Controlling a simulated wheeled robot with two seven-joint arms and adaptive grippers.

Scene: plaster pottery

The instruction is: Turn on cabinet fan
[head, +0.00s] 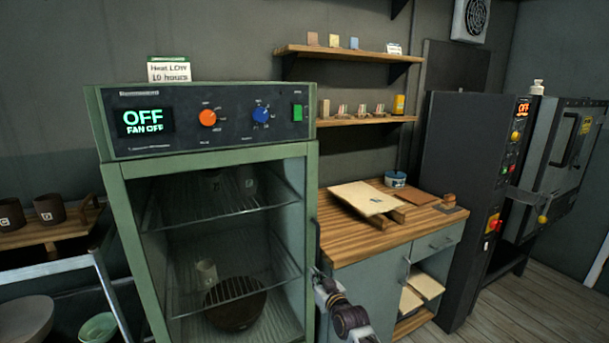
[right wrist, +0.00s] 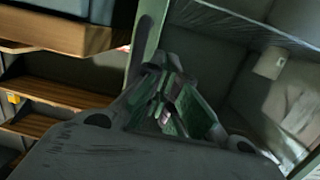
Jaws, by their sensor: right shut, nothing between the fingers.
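The green cabinet (head: 112,200) stands left of centre in the head view. Its dark top panel carries a display (head: 144,121) reading "OFF" and "FAN OFF", an orange knob (head: 208,118), a blue knob (head: 261,114) and a green switch (head: 297,113) at the right end. My right gripper (head: 318,275) is shut and empty beside the cabinet's lower right edge, well below the panel, near the dark door handle (head: 317,240). I cannot tell if it touches the cabinet. Its fingers also show in the right wrist view (right wrist: 172,112). My left gripper is not in view.
Pots stand on wire racks inside the cabinet. A note card (head: 170,70) stands on top. A wooden workbench (head: 360,237) with boards is right of it, wall shelves (head: 345,55) above, and a dark kiln unit (head: 455,200) farther right. Space before the panel is clear.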

